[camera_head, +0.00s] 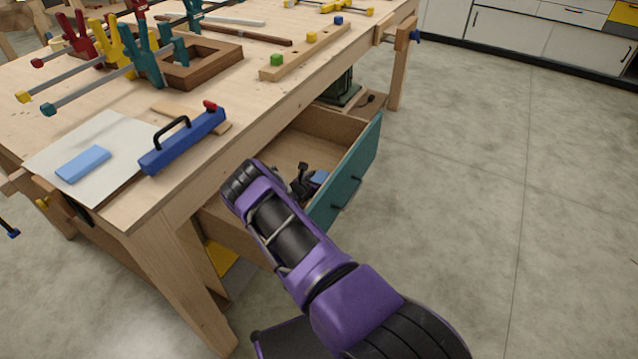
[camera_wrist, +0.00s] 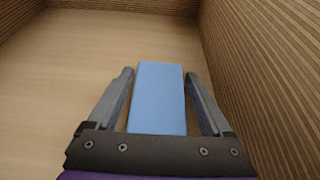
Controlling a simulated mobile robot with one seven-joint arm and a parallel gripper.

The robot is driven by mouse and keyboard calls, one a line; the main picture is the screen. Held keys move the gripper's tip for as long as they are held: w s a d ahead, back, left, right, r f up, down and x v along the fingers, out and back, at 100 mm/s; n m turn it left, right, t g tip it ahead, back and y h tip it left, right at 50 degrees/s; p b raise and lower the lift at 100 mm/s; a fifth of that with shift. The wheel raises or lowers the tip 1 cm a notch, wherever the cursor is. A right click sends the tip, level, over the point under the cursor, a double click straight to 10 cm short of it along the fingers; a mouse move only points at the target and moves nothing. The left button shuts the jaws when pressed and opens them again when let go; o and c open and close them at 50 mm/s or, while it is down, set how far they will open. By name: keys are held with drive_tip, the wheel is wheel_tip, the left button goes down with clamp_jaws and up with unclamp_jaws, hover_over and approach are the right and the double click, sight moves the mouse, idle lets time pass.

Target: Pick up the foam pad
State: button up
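A light blue block-shaped pad, which looks like the foam pad (camera_wrist: 160,98), is between the two fingers of my gripper (camera_wrist: 160,75) in the wrist view. The fingers lie along its two sides, very close to it; I cannot tell whether they press on it. My arm hides part of the drawer. Another light blue block (camera_head: 83,164) lies on a white board on the workbench.
The open drawer (camera_head: 358,160) has a teal front and wooden walls close around my gripper. The workbench (camera_head: 220,125) edge is just above and left of my arm. A blue tool with a black handle (camera_head: 184,141) lies near that edge. The floor at right is clear.

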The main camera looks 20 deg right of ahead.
drive_tip(key=c, duration=0.9)
